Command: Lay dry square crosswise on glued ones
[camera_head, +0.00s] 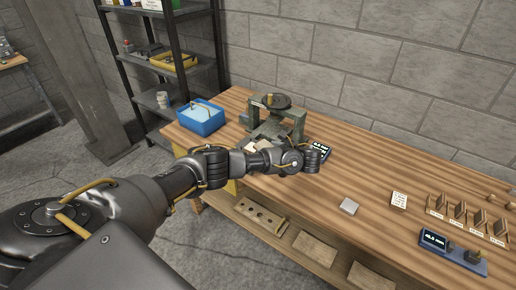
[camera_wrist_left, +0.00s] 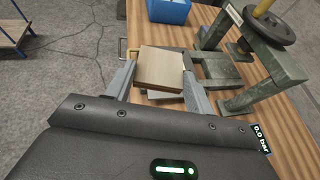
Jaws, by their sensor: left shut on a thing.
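In the left wrist view, a pale wood square (camera_wrist_left: 160,66) sits between the two fingers of my left gripper (camera_wrist_left: 158,72), which is shut on it. The edges of other pale squares (camera_wrist_left: 165,96) show just beneath it; whether it touches them I cannot tell. In the head view my left forearm and wrist cover most of this spot, and only a pale piece (camera_head: 262,145) shows behind them, in front of the press. The press (camera_head: 273,123), a green frame with a dark handwheel, stands beside the gripper. My right gripper is not in view.
A blue bin (camera_head: 201,118) stands at the bench's left end. A pressure display (camera_head: 321,151) is by my wrist. The bench middle is clear.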

